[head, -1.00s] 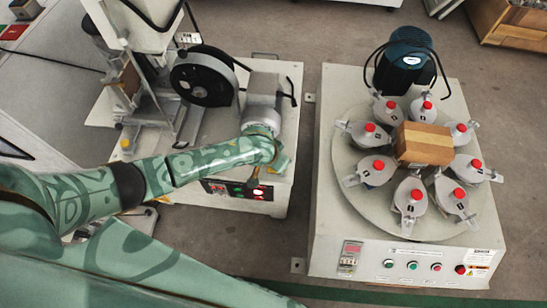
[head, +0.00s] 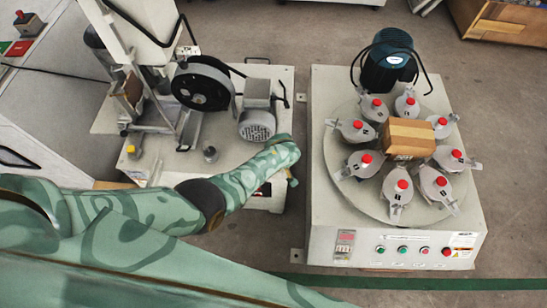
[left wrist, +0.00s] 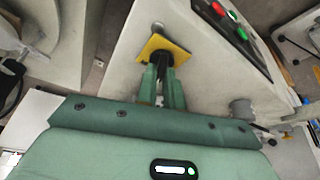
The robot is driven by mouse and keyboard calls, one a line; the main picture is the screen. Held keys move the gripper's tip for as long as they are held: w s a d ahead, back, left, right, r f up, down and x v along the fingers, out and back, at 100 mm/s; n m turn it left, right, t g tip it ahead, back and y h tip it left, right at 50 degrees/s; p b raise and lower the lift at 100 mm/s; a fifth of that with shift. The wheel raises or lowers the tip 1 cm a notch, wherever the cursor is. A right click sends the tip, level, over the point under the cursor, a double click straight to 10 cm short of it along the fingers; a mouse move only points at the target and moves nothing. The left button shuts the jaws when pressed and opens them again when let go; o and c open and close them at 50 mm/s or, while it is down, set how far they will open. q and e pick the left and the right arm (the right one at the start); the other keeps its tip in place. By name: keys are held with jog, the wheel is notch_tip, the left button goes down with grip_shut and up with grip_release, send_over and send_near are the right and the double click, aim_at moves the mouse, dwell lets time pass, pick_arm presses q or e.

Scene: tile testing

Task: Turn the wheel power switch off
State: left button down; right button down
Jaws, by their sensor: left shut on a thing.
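A switch with a square yellow plate (left wrist: 178,45) sits on the machine's light side face in the left wrist view. It looks like the wheel power switch; its dark knob lies between my fingertips, and its position is mostly hidden. My left gripper (left wrist: 165,66) is shut on that knob. In the head view my left arm reaches over the front right corner of the wheel machine (head: 222,160). The gripper there is largely hidden under my forearm. The black wheel (head: 203,84) and grey motor (head: 257,108) stand on this machine. My right gripper is not seen.
A control panel (left wrist: 233,30) with green and red buttons is close to my left gripper. A second machine (head: 330,215) with a round table of several red-topped holders stands to the right. Bare floor (head: 300,130) separates the machines.

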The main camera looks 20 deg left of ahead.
pick_arm(q)
jog(key=n+g+y+b, duration=0.1)
jog(key=n, duration=0.2)
jog(key=shift+f+n, duration=0.1)
jog(key=shift+n, duration=0.2)
jog(key=shift+w+n+b, duration=0.1)
jog(key=shift+n+b, duration=0.35)
jog(key=shift+n, duration=0.05)
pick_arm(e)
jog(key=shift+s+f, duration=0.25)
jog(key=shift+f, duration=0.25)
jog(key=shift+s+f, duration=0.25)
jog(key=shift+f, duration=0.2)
pick_arm(q)
jog(key=c, duration=1.5)
grip_release()
jog(key=shift+a, duration=0.1)
